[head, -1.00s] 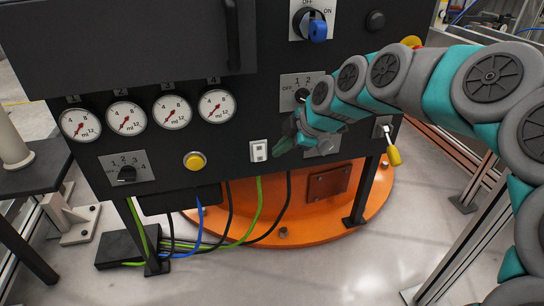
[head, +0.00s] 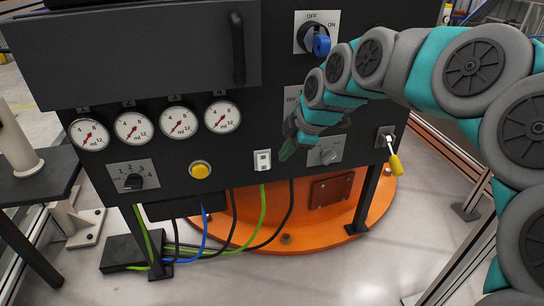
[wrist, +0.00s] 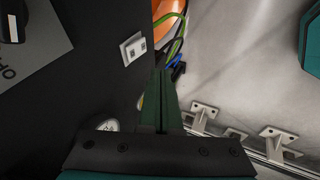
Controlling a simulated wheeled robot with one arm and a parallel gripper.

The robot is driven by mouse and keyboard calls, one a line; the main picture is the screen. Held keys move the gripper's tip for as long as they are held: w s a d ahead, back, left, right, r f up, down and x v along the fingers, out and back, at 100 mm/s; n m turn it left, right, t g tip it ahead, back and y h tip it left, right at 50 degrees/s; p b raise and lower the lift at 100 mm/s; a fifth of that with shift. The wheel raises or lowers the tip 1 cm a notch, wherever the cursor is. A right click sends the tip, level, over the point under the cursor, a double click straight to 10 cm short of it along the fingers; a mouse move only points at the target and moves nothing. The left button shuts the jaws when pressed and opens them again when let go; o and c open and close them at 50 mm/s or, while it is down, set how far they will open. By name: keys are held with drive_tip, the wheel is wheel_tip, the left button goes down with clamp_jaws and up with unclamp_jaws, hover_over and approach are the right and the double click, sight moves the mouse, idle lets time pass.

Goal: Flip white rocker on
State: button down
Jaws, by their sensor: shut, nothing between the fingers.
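The white rocker (head: 262,160) is a small white switch plate low on the dark panel, right of the yellow button. It also shows in the wrist view (wrist: 133,48), upper left of the fingers. My gripper (head: 284,154) is shut and empty, its dark green fingers just right of the rocker in the head view. In the wrist view the closed fingertips (wrist: 160,72) are beside the panel's edge, apart from the rocker. I cannot tell which way the rocker is set.
The panel also bears a yellow button (head: 200,170), a blue-handled OFF/ON knob (head: 320,44), a numbered selector (head: 133,181) and a yellow-handled lever (head: 394,160). Green, blue and black cables hang below. An orange round base (head: 290,235) stands behind.

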sight(265, 166)
drive_tip(key=a+h+p, duration=0.3)
drive_tip(key=shift+s+a+r+n+g, duration=0.1)
drive_tip(key=shift+a+r+n+g, duration=0.05)
drive_tip(key=shift+a+n+g, duration=0.2)
drive_tip(key=shift+d, duration=0.15)
drive_tip(key=x, duration=0.3)
drive_tip(key=w+x, duration=0.1)
drive_tip(key=x, duration=0.3)
drive_tip(key=w+p+x, duration=0.1)
drive_tip(key=x, duration=0.3)
drive_tip(key=shift+w+a+r, duration=0.15)
drive_tip(key=shift+a+r, duration=0.1)
drive_tip(key=shift+r, duration=0.05)
drive_tip(key=shift+w+a+f, duration=0.15)
drive_tip(key=shift+w+a, duration=0.05)
drive_tip(key=shift+w, duration=0.5)
